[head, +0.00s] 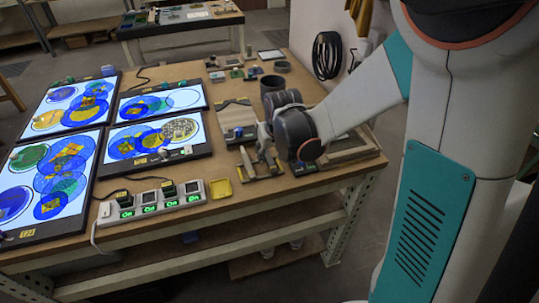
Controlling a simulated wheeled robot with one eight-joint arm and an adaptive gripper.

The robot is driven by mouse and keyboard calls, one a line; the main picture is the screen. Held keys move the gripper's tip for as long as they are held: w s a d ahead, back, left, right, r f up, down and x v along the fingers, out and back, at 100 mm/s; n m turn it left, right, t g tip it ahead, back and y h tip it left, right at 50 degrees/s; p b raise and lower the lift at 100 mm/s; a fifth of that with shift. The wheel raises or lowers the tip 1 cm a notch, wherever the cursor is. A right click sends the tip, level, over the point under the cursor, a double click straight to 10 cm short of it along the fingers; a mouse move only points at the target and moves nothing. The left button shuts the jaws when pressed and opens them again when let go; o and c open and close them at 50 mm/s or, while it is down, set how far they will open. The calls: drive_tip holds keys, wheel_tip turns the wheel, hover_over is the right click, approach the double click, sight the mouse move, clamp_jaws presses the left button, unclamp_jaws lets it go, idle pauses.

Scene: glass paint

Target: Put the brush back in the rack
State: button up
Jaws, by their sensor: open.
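My gripper (264,146) is low over the right part of the workbench, pointing down, with its wrist hiding part of what lies behind it. It is open, and I see nothing held in it. A slim, pale, handle-like piece (246,161) lies just left of the fingers; it may be the brush, but it is too small to be sure. It lies at or on a low dark holder (258,171), which may be the rack. Whether the fingers touch either one cannot be told.
The workbench (235,209) carries lit panels with coloured glass discs (66,161) at left.

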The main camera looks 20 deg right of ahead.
drive_tip(key=v, duration=0.8)
drive_tip(key=s+r+t, duration=0.1)
drive_tip(key=s+r, duration=0.2)
drive_tip(key=s, duration=0.6)
drive_tip(key=s+r+t, duration=0.1)
drive_tip(key=s+r, duration=0.3)
drive_tip(key=s, duration=0.5)
drive_tip(key=shift+s+r+t, duration=0.3)
drive_tip(key=shift+t, duration=0.1)
